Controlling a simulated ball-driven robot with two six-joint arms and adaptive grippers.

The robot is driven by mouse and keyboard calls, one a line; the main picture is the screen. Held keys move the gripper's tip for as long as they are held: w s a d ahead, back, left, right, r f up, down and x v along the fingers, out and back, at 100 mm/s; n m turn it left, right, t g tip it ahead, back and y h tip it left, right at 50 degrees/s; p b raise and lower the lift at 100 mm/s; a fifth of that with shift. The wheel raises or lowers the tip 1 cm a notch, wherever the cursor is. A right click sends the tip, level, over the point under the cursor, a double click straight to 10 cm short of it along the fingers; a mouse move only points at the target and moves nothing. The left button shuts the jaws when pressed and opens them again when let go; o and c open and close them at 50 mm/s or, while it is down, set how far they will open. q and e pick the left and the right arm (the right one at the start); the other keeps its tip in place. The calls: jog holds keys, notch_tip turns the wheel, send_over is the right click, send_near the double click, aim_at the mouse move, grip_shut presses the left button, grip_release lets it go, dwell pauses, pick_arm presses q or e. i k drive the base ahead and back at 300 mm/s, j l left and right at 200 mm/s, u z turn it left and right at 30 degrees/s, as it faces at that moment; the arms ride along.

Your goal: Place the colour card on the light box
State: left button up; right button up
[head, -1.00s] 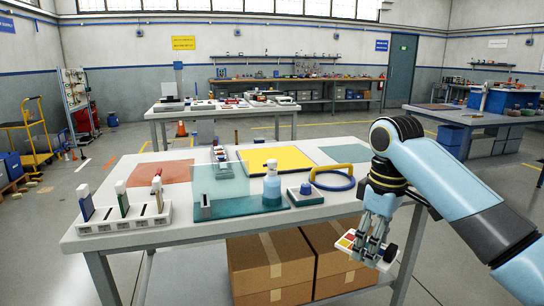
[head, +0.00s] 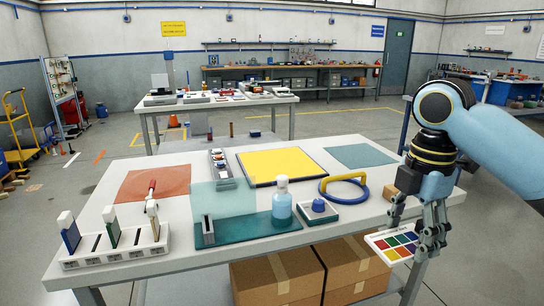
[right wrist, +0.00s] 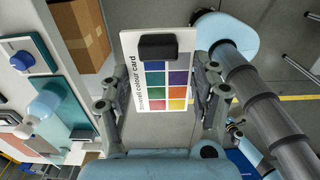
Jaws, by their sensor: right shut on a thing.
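The colour card (head: 393,246) is white with several coloured patches. My right gripper (head: 428,236) is shut on it and holds it out beyond the table's right front edge, tilted. In the right wrist view the card (right wrist: 148,85) sits between the two fingers, with a black block (right wrist: 158,47) on its face. A flat yellow panel (head: 280,166) with a dark rim lies in the middle of the table; I cannot tell for sure that it is the light box. It is left of and beyond the gripper. My left gripper is not in view.
On the white table (head: 350,220), a blue ring with a yellow handle (head: 344,186), a blue-knobbed block (head: 318,208) and a bottle (head: 281,203) stand between card and panel. A small brown block (head: 396,209) is near the gripper. Cardboard boxes (head: 280,280) are below.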

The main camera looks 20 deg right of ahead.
aim_at(280, 165)
jog(key=i, duration=1.6)
